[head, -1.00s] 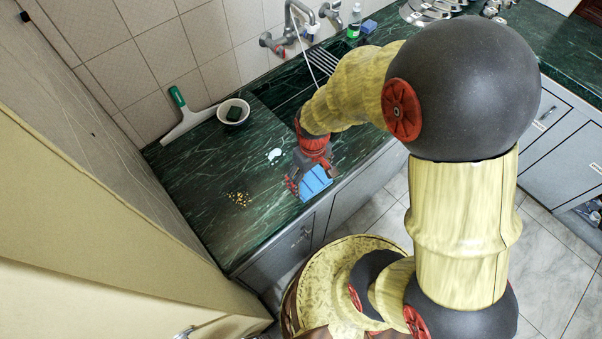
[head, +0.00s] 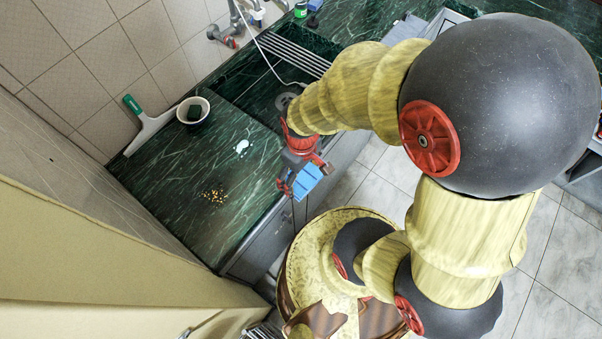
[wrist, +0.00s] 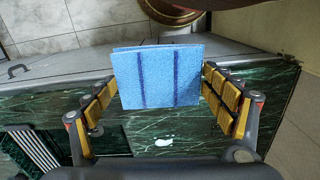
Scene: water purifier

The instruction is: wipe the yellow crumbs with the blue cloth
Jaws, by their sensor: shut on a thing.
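The yellow crumbs (head: 213,196) lie in a small scattered patch on the dark green marble counter (head: 180,175), left of my gripper in the head view. My gripper (head: 299,182) is shut on the blue cloth (head: 307,180) near the counter's front edge. In the wrist view the blue cloth (wrist: 158,77) is a flat light-blue piece with two dark stripes, between the fingers of my gripper (wrist: 160,88). The cloth is apart from the crumbs. The crumbs do not show in the wrist view.
A white spill (head: 242,146) is on the counter behind the crumbs. The sink (head: 262,95) is at the back right. The counter around the crumbs is clear.

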